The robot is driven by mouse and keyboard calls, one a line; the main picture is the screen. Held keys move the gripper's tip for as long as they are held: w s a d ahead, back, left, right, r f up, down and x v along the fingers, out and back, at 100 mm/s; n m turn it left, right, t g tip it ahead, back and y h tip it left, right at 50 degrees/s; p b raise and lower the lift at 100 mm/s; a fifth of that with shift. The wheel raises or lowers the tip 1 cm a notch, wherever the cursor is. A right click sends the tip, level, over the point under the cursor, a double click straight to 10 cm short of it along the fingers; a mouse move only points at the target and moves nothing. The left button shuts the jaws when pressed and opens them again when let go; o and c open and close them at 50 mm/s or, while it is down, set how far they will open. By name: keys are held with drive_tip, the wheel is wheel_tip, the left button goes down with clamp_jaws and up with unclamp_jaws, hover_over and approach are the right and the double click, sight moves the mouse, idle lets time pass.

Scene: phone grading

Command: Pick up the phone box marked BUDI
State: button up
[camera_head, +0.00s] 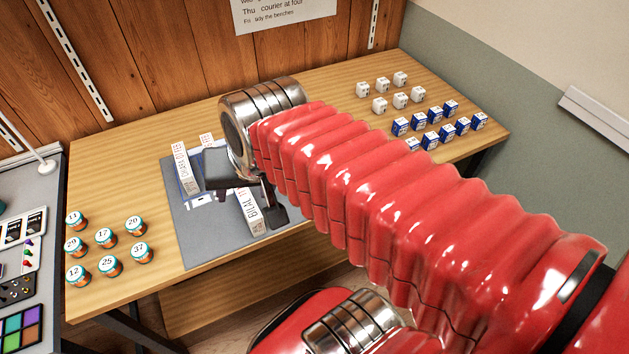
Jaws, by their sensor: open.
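No label that reads BUDI is legible to me. A white upright box (183,171) with lettering on its narrow side stands on the grey mat (190,236), left of my gripper. Another white box (251,213) stands at the mat's front right; its lettering looks like BILAL. A third white piece (206,140) shows behind, mostly hidden. My gripper (243,194) is open over the mat among these boxes, its dark fingers apart. My wrist and fingers hide the mat's middle, so I cannot tell whether a box stands between the fingers.
Several numbered jars (104,237) stand at the table's left. White cubes (380,104) and blue-and-white boxes (430,140) stand in rows at the right. A grey bench (40,190) with trays adjoins at left. Bare wood (130,150) lies left of the mat.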

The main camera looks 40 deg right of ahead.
drive_tip(key=w+d+f+m, duration=0.1)
drive_tip(key=d+f+m, duration=0.3)
drive_tip(key=d+m, duration=0.7)
drive_tip(key=w+d+f+m+g+h, duration=0.1)
drive_tip(key=d+f+m, duration=0.4)
drive_tip(key=d+m, duration=0.7)
drive_tip(key=w+m, duration=0.1)
drive_tip(key=m, duration=1)
drive_tip(key=shift+w+f, duration=0.1)
drive_tip(key=shift+x, duration=4.25)
drive_tip(key=shift+d+x, duration=0.2)
drive_tip(key=shift+x, duration=2.4)
